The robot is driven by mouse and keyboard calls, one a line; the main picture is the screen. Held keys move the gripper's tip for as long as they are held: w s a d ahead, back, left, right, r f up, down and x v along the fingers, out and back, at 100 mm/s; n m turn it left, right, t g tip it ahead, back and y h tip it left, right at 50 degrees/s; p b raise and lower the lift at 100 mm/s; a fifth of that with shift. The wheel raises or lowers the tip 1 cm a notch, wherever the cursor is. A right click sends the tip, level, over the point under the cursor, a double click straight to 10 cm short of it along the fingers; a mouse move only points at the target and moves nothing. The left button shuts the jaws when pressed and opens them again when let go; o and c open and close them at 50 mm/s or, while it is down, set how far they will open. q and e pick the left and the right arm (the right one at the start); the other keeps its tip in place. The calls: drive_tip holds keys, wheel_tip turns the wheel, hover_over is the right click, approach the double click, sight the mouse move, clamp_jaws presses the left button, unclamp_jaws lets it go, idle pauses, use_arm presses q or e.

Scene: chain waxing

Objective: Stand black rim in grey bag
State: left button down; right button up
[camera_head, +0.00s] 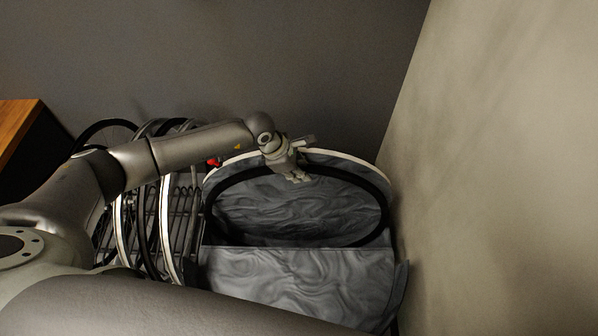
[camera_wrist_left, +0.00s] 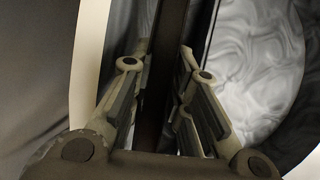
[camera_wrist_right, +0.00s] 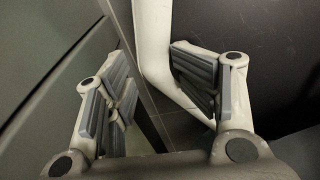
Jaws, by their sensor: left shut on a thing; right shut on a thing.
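The black rim (camera_head: 383,222) stands within the open grey bag (camera_head: 300,282), in front of its back panel. The rim's lower part runs down behind the edge of the bag's front panel, so its contact with the bottom is hidden. My left gripper (camera_head: 296,176) is shut on the rim's upper edge. In the left wrist view the dark rim (camera_wrist_left: 166,50) passes between the fingers. My right gripper (camera_wrist_right: 160,100) shows only in the right wrist view.
A wire rack (camera_head: 187,215) with several wheels, pale and dark, stands just left of the bag. A beige wall (camera_head: 500,170) rises close on the right. A wooden-topped cabinet (camera_head: 16,125) is at far left. The dark wall is behind the bag.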

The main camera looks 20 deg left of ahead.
use_arm(q)
drive_tip(key=c, duration=1.3)
unclamp_jaws()
use_arm(e)
drive_tip(key=shift+d, duration=0.1)
use_arm(q)
drive_tip(key=shift+r, duration=0.1)
drive_tip(key=shift+a, duration=0.1)
drive_tip(key=v, duration=0.7)
drive_tip(key=shift+s+r, duration=0.25)
drive_tip(key=shift+r, duration=0.1)
use_arm(e)
drive_tip(key=shift+d, duration=0.6)
drive_tip(key=shift+w+a, duration=0.1)
drive_tip(key=shift+a, duration=0.1)
